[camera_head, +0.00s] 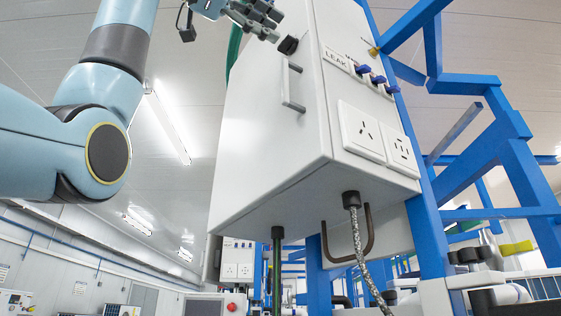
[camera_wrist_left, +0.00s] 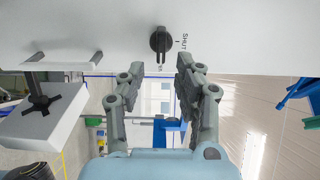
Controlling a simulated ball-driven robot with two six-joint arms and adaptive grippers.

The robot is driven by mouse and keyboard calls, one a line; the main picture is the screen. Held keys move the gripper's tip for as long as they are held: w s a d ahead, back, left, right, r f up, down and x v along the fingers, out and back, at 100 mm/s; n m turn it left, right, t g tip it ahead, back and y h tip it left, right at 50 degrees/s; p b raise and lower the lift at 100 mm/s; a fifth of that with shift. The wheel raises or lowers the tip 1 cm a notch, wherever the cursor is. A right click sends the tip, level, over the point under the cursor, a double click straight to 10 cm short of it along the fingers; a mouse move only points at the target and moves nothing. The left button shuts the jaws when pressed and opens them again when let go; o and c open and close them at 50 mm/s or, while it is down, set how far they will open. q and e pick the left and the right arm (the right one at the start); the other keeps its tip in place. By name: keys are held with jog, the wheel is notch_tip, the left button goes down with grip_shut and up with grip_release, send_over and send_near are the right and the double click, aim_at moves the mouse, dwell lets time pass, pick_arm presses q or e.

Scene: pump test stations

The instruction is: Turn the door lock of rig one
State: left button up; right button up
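The door lock is a black knob (camera_head: 289,45) on the door of a white cabinet (camera_head: 262,130), near the upper edge in the head view. In the left wrist view the same black knob (camera_wrist_left: 160,40) is at top centre, its narrow bar pointing down the picture, with the word SHUT beside it. My left gripper (camera_head: 270,26) is right in front of the knob. In the left wrist view my left gripper (camera_wrist_left: 159,66) is open, its fingers spread on either side of the knob's bar. I cannot tell whether they touch it. My right gripper is not in view.
A door handle (camera_head: 292,86) stands out below the knob. Sockets (camera_head: 362,132) and blue switches (camera_head: 363,69) sit on the cabinet's side. A braided cable (camera_head: 357,245) and a hook hang beneath. Blue frame bars (camera_head: 525,185) stand at right. The space left of the cabinet looks open.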

pick_arm(q)
jog(key=v, duration=0.9)
jog(key=shift+w, duration=0.1)
